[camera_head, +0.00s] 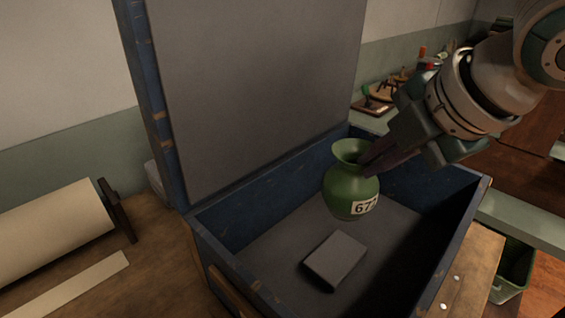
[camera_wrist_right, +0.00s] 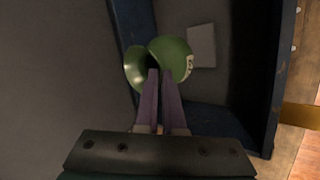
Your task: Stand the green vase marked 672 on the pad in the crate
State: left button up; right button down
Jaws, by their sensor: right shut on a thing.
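The green vase (camera_head: 346,190) carries a white label reading 672 and is upright inside the blue crate (camera_head: 222,258), behind and right of the pad. The grey pad (camera_head: 336,257) lies on the crate floor. My right gripper (camera_head: 368,160) is shut on the vase near its neck, reaching in from the right. In the right wrist view the vase (camera_wrist_right: 175,58) is at the fingertips (camera_wrist_right: 160,75), and the pad (camera_wrist_right: 201,45) is beside it, apart. The vase appears held above the floor, though its exact height is hard to tell. My left gripper is out of view.
The crate's grey-lined lid (camera_head: 255,90) stands open at the back left. A paper roll (camera_head: 50,235) lies on the wooden bench at left. A shelf with small items (camera_head: 380,100) is behind. A green basket (camera_head: 512,268) stands low at right.

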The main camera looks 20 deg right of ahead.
notch_tip(320, 180, down, 12)
jog(key=b, duration=0.2)
jog(key=shift+r, duration=0.25)
jog(key=c, duration=1.5)
grip_release()
jog(key=shift+f, duration=0.2)
jog(key=o, duration=0.5)
jog(key=shift+r, duration=0.1)
